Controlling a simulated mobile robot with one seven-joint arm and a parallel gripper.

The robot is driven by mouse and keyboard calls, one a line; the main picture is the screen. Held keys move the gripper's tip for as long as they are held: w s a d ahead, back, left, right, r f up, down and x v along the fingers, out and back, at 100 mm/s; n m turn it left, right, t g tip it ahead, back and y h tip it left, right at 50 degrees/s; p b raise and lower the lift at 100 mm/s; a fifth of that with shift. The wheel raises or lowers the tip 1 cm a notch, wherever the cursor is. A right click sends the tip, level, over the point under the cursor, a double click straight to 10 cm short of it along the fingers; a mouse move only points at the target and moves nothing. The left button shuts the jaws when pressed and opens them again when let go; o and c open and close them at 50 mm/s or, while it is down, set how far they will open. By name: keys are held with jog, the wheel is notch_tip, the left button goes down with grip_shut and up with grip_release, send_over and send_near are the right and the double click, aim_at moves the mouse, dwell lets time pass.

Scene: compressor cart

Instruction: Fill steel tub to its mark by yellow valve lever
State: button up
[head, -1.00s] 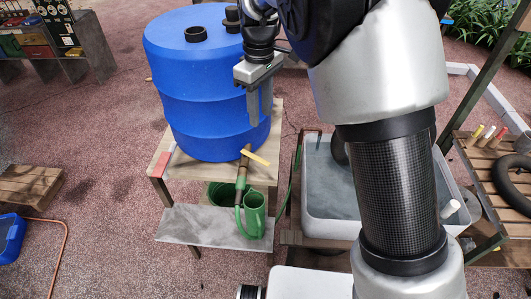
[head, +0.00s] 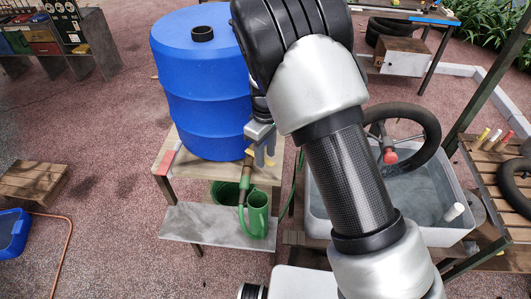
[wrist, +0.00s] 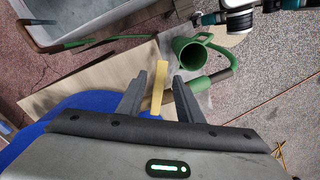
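The yellow valve lever (wrist: 157,88) lies between the two fingers of my gripper (wrist: 160,93) in the wrist view, with gaps beside it. The gripper is open. In the head view my gripper (head: 264,155) hangs at the tap at the blue barrel's foot and mostly hides the lever. The pale grey tub (head: 445,238) at right holds grey water (head: 430,190). I cannot make out its mark. The tub also shows at the top left of the wrist view (wrist: 60,40).
A green jug (head: 257,214) stands below the tap on a grey shelf (head: 200,226); it also shows in the wrist view (wrist: 185,52). The blue barrel (head: 205,90) stands on a wooden table. A green hose runs toward the tub. A black inner tube (head: 425,125) stands over the tub.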

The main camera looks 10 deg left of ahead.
jog(key=shift+c, duration=0.5)
grip_shut()
jog(key=shift+w, duration=0.1)
jog(key=shift+w+d+n+b, duration=0.2)
jog(key=shift+w+n+b, duration=0.6)
jog(key=shift+n, duration=0.65)
jog(key=shift+w+d+n+b, duration=0.15)
jog(key=shift+w+n+b, duration=0.6)
jog(key=shift+n, duration=0.7)
jog(key=shift+o, duration=0.5)
grip_release()
